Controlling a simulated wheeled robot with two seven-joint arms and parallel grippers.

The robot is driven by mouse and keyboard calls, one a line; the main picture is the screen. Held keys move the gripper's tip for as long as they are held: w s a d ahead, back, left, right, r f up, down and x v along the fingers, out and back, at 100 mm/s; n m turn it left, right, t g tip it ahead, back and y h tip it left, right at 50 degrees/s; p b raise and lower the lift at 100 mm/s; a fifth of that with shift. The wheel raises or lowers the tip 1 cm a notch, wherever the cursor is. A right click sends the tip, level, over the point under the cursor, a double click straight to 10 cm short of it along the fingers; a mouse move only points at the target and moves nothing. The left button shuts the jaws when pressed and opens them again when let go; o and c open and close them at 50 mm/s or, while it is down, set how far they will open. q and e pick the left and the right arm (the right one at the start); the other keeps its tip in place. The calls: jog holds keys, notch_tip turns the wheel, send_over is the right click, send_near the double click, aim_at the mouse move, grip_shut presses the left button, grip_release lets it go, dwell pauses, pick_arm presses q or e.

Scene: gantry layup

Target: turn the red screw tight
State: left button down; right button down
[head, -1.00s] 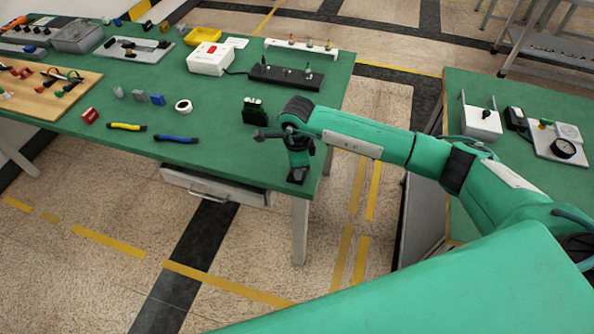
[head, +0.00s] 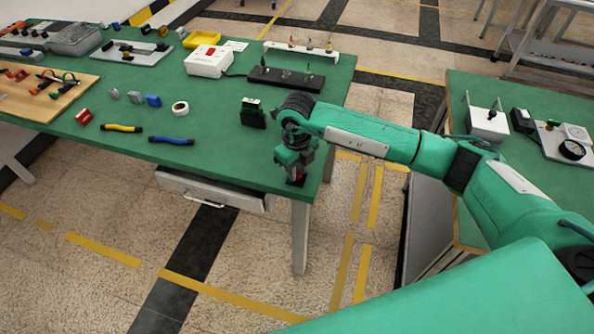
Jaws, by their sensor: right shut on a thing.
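My right gripper (head: 295,176) points down at the front right corner of the green table (head: 225,160). It is shut on a small red thing (head: 297,182), which looks like the red screw. Only a little red shows below the fingers; the rest is hidden by the gripper. How deep the screw sits cannot be made out. My left gripper is not in view.
A dark green-and-black block (head: 253,113) stands left of my right wrist. A white tape roll (head: 180,108), blue-handled tool (head: 172,140) and yellow-handled tool (head: 122,128) lie further left. A black rail (head: 286,78) lies behind. A drawer (head: 212,190) hangs below the table.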

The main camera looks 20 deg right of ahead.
jog(key=m+b, duration=0.1)
jog(key=m, duration=0.2)
jog(key=shift+m, duration=1.3)
jog(key=m, duration=0.2)
jog(key=shift+m, duration=0.3)
jog(key=m, duration=0.2)
jog(key=shift+m, duration=0.9)
jog(key=c, duration=1.4)
grip_release()
jog(key=shift+o, duration=0.7)
jog(key=shift+r, duration=0.25)
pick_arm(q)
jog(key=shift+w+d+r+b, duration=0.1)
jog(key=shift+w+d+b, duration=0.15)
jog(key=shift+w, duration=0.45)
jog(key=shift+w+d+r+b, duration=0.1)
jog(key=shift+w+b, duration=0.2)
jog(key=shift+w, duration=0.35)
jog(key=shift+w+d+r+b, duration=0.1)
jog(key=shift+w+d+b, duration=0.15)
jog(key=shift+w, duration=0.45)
pick_arm(e)
notch_tip(320, 180, up, 13)
jog(key=shift+r, duration=0.15)
